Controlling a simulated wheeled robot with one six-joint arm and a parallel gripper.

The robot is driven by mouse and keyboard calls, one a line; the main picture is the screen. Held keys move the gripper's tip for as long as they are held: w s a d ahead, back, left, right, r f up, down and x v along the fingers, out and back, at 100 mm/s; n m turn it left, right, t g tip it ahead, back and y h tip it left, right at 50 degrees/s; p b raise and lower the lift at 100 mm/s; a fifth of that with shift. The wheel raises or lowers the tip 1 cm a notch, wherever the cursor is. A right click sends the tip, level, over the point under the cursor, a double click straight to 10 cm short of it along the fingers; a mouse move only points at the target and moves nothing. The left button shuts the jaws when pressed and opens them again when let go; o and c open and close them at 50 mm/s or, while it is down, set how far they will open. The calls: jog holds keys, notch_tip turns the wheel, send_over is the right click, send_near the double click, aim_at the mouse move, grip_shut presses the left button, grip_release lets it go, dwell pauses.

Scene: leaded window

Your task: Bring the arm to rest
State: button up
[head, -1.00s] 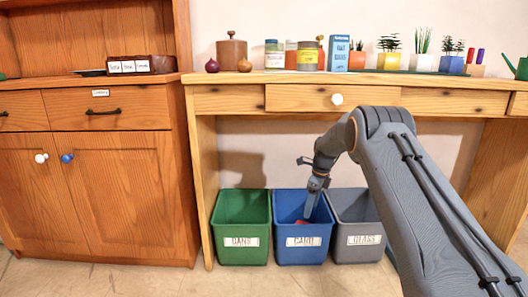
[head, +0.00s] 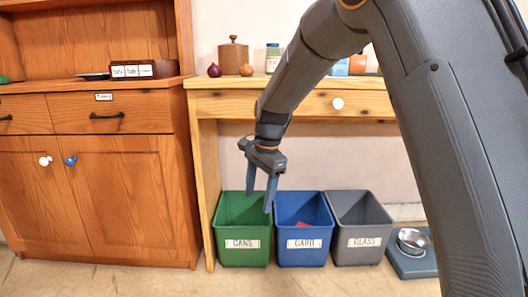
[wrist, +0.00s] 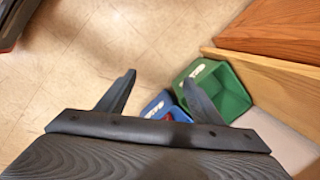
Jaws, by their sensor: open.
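My gripper (head: 260,190) is open and empty, pointing down in front of the wooden table, above the green bin. In the wrist view the gripper's two fingers (wrist: 158,92) stand apart with nothing between them. My arm reaches across the right half of the head view and hides part of the table top.
A green CANS bin (head: 241,256), a blue CARD bin (head: 303,258) holding something red (head: 303,224), and a grey GLASS bin (head: 363,257) stand under the table (head: 260,103). A cabinet (head: 120,180) stands left. Floor in front is clear.

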jog(key=s+a+r+n, duration=0.25)
jog(key=s+n, duration=0.25)
jog(key=s, duration=0.6)
jog(key=s+a+r+n, duration=0.1)
jog(key=s+r+n, duration=0.25)
jog(key=s, duration=0.75)
jog(key=s+d+f+n+p, duration=0.15)
jog(key=s+n, duration=0.25)
jog(key=s, duration=0.5)
jog(key=s+d+n, duration=0.2)
jog(key=s+n, duration=0.2)
jog(key=s, duration=0.5)
jog(key=d+r+m+p, duration=0.2)
jog(key=d+r+p, duration=0.5)
jog(key=p, duration=0.5)
jog(key=d+r+m+h+p, duration=0.1)
jog(key=d+r+m+p, duration=0.1)
jog(key=d+r+p, duration=0.5)
jog(key=d+r+m+p, duration=0.2)
jog(key=d+r+p, duration=0.4)
jog(key=r+p, duration=0.8)
jog(key=p, duration=0.5)
jog(key=shift+d+r+g+h, duration=0.3)
jog(key=shift+d+r+h, duration=0.1)
